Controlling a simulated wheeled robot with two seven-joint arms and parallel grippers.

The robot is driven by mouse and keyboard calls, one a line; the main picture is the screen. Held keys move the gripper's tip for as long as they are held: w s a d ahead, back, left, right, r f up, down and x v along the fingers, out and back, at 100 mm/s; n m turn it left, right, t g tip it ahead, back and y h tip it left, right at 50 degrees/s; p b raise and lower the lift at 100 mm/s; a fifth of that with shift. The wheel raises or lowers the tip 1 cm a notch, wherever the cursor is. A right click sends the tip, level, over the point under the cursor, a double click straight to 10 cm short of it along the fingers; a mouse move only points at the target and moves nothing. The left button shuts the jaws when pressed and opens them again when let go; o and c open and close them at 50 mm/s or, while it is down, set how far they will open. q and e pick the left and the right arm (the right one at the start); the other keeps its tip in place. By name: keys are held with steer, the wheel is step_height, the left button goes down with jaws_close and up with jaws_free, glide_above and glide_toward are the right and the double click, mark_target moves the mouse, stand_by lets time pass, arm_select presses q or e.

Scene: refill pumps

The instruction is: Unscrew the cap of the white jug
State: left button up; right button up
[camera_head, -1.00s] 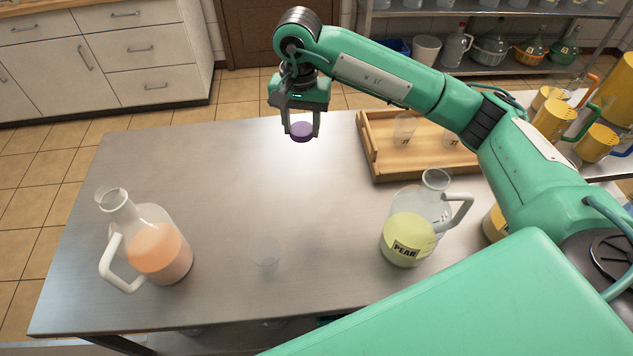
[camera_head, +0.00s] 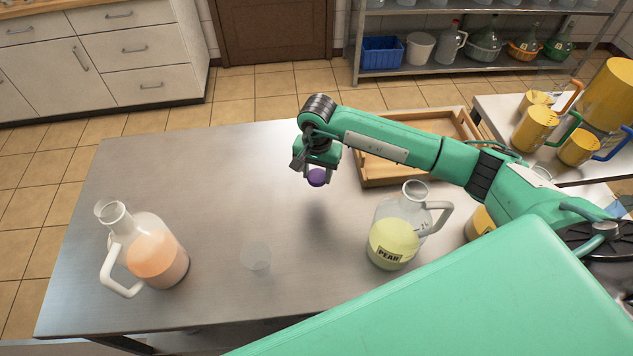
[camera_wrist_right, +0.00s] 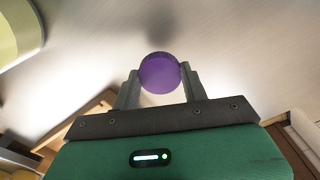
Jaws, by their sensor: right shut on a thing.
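My right gripper (camera_head: 320,172) is shut on a round purple cap (camera_head: 318,178) and holds it above the middle of the steel table. In the right wrist view the purple cap (camera_wrist_right: 160,73) sits between the two fingertips. A clear jug with a white handle and orange liquid (camera_head: 157,258) stands at the table's left, its neck open. A second clear jug with a white handle, pale green liquid and a PEAR label (camera_head: 393,243) stands right of the gripper, its neck also open. I cannot tell which one is the white jug. My left gripper is out of view.
A clear cup (camera_head: 256,257) stands between the jugs. A wooden tray (camera_head: 385,178) lies behind my right forearm. Yellow pitchers (camera_head: 535,127) stand on a side table at the right. The table's back left (camera_head: 180,165) is clear.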

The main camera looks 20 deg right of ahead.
mark_target(317, 194)
step_height(317, 194, down, 2)
steer(key=shift+f, duration=0.15)
step_height(317, 194, down, 3)
steer(key=shift+f+p, duration=0.15)
steer(key=shift+p, duration=0.5)
steer(key=shift+f, duration=0.3)
steer(key=shift+f, duration=0.1)
steer(key=shift+f, duration=0.15)
steer(key=o, duration=1.1)
